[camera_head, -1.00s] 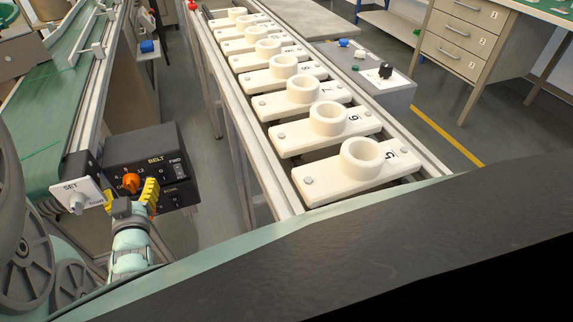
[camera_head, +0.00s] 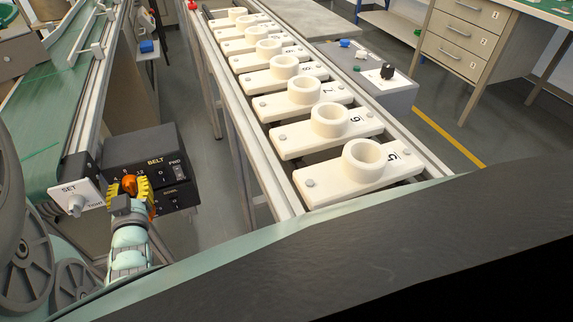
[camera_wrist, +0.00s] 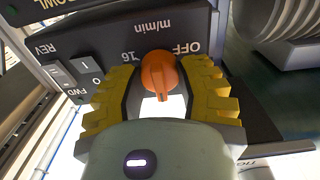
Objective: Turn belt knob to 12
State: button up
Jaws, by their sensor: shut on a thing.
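The orange belt knob (camera_head: 130,184) is on the front of the black BELT box (camera_head: 140,146), with a printed scale partly hidden by my gripper. In the wrist view the knob (camera_wrist: 160,74) sits between the yellow ribbed fingers of my gripper (camera_wrist: 160,95), which are shut on it. The view is upside down there, with "OFF" and "16" printed beside the knob. The knob's pointer setting cannot be read surely. In the head view my gripper (camera_head: 130,192) covers the lower part of the dial.
A FWD/REV rocker switch (camera_head: 179,171) is right of the knob. A white SET plate with a grey knob (camera_head: 77,203) stands close at the left. The green conveyor (camera_head: 45,110) is behind. A rack of numbered white holders (camera_head: 345,180) runs along the right.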

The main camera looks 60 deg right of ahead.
grip_shut()
jog(key=shift+r+m, duration=0.1)
jog(key=shift+m, duration=0.7)
jog(key=o, duration=1)
grip_release()
jog(key=shift+s, duration=0.1)
jog(key=v, duration=1.2)
